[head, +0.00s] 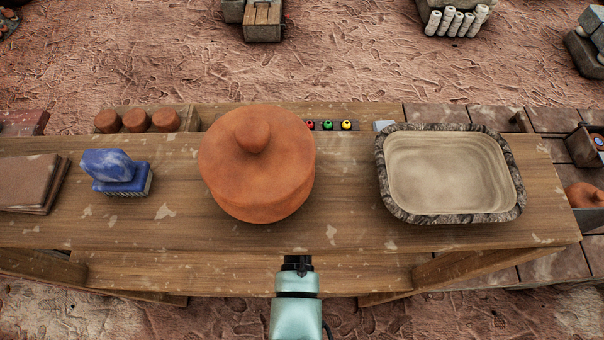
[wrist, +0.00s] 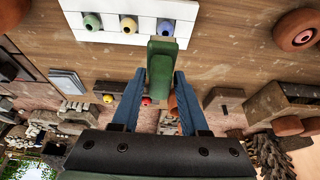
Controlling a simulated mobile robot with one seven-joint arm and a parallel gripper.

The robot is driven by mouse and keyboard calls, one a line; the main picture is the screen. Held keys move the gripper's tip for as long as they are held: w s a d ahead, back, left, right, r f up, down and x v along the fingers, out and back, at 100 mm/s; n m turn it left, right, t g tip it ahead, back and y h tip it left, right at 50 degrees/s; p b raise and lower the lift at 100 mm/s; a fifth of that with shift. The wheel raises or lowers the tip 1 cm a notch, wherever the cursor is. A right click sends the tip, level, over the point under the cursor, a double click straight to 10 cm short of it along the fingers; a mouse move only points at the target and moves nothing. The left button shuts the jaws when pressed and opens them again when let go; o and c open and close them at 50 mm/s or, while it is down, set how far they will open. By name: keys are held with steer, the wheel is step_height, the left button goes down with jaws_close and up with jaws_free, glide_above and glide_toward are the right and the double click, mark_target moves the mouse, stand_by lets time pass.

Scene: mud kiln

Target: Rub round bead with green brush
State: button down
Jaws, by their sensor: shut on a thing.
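In the wrist view my gripper (wrist: 160,74) is shut on a green brush (wrist: 161,58), held upright in the picture between its two blue fingers. The brush's far end overlaps the lower edge of a white panel (wrist: 205,25). I cannot tell whether it touches the panel. Three round beads with dark holes sit in a row on the panel: green (wrist: 93,22), yellow (wrist: 128,26) and blue (wrist: 165,28). The brush end is just below the blue bead. The bristles are not clearly seen. The head view shows neither gripper nor brush.
On the wooden table (head: 345,225) are a lidded clay pot (head: 257,165), a blue brush (head: 118,172), a stone-rimmed basin (head: 450,172) and brown slabs (head: 27,183). The table is clear between pot and basin.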

steer(key=r+p, duration=0.1)
steer(key=r, duration=0.1)
steer(key=shift+d+r+p, duration=0.3)
steer(key=shift+r+p, duration=0.1)
steer(key=shift+a+r, duration=0.15)
steer(key=shift+r, duration=0.15)
step_height(320, 180, down, 4)
steer(key=b, duration=0.3)
steer(key=shift+b, duration=0.35)
steer(key=shift+r, duration=0.1)
stand_by(0.3)
